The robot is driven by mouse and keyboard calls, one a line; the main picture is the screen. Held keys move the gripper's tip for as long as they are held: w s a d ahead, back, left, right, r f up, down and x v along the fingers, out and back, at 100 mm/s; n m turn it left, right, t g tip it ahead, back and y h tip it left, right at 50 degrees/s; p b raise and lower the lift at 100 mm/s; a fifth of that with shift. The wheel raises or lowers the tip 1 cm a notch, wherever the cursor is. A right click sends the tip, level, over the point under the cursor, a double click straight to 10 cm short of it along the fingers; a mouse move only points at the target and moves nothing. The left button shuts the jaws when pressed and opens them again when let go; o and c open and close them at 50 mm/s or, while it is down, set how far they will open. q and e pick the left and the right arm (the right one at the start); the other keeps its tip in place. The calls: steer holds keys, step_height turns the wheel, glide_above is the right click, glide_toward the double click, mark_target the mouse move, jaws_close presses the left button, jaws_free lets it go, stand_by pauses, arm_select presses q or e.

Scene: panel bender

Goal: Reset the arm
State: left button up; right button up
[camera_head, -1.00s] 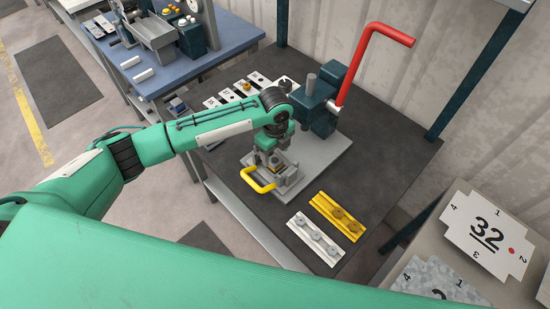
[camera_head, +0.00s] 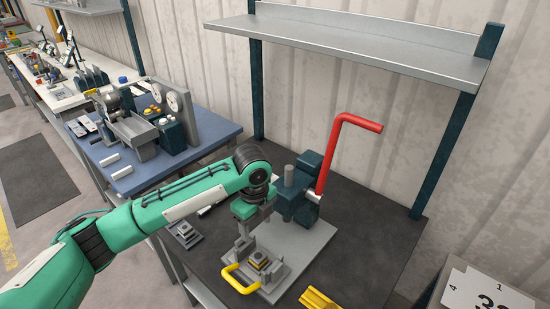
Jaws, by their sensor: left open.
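The panel bender stands on the dark table. It has a grey base plate (camera_head: 309,237), a dark blue-green body (camera_head: 294,207) and a red crank lever (camera_head: 328,158) standing up with its grip pointing right. A small block with a yellow layer (camera_head: 259,262) sits on a grey slide at the plate's front, with a yellow U-shaped handle (camera_head: 240,282) at its left. My left gripper (camera_head: 243,250) points down, open, just behind the handle and left of the block. I see nothing between its fingers; whether it touches the slide cannot be told. My right gripper is out of view.
A grey shelf (camera_head: 350,45) on dark posts hangs behind the table. A yellow rail (camera_head: 319,299) lies at the front edge of the view. A blue table (camera_head: 190,143) with machinery stands at the left. A numbered white card (camera_head: 485,290) lies at lower right.

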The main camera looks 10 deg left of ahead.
arm_select(q)
steer(key=shift+s+f, duration=0.1)
steer(key=s+d+f+n+t+h, duration=0.2)
steer(key=s+d+f+n+h, duration=0.25)
steer(key=s+f+n, duration=0.6)
steer(key=s+a+f+n+t+y, duration=0.2)
steer(key=s+a+n+y, duration=0.2)
steer(key=s+a+n, duration=1.05)
steer(key=s+a+f+m+g, duration=0.1)
steer(key=s+f, duration=0.1)
steer(key=f, duration=1.4)
steer(key=s+f+m+g, duration=0.1)
steer(key=s+f, duration=0.2)
steer(key=f, duration=1.3)
steer(key=s+a+f, duration=0.2)
steer(key=s+f, duration=0.7)
steer(key=s+a+f+g, duration=0.1)
steer(key=s+f, duration=0.8)
steer(key=shift+s+a+f+m, duration=0.25)
steer(key=shift+s+a+m, duration=0.05)
steer(key=shift+a, duration=0.1)
